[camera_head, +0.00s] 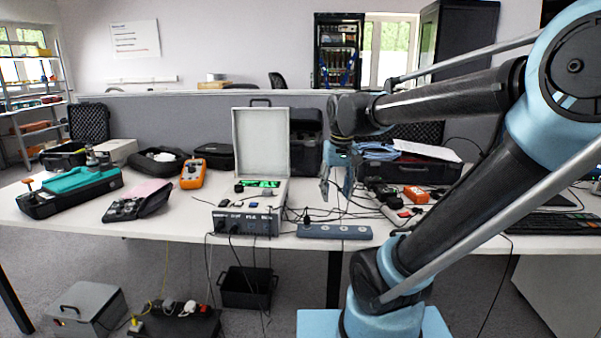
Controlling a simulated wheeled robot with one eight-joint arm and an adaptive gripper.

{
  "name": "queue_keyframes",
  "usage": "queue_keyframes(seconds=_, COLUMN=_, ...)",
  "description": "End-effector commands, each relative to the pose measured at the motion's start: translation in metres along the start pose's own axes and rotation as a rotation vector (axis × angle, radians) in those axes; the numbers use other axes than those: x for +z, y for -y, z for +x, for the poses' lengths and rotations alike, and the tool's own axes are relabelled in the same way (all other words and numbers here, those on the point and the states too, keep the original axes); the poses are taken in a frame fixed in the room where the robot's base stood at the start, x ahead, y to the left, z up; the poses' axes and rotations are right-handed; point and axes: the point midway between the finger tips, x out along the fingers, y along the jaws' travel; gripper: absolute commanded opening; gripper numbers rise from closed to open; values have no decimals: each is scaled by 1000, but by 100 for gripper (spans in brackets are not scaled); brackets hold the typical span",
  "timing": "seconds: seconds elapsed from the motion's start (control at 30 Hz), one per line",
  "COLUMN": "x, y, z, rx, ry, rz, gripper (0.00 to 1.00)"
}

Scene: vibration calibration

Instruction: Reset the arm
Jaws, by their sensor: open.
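My arm rises from the lower right, bends at the upper right and reaches back left over the table. My gripper (337,184) hangs at its end, fingers pointing down, in front of the dark case behind the table's middle. Its two fingers are apart and I see nothing between them. It is above the white table (180,222), to the right of the grey calibrator box (247,220) with its raised lid. Part of the table's right side is hidden behind my arm.
A power strip (334,231) lies at the table's front edge below my gripper, among loose cables. An orange meter (193,174) and a teal device (72,190) stand to the left. A keyboard (555,223) lies at right. Bare table shows at front left.

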Motion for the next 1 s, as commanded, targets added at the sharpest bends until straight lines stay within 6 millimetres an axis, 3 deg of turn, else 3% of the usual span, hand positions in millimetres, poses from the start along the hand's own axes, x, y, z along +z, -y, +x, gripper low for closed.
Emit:
queue_keyframes(seconds=0.2, x=58, y=-35, z=38, rx=14, ry=-29, rz=65, gripper=47)
queue_keyframes(seconds=0.5, x=121, y=-60, z=92, rx=35, ry=-62, rz=134, gripper=47)
queue_keyframes(seconds=0.7, x=137, y=-65, z=108, rx=42, ry=-70, rz=150, gripper=47)
queue_keyframes(seconds=1.0, x=138, y=-65, z=109, rx=42, ry=-71, rz=151, gripper=47)
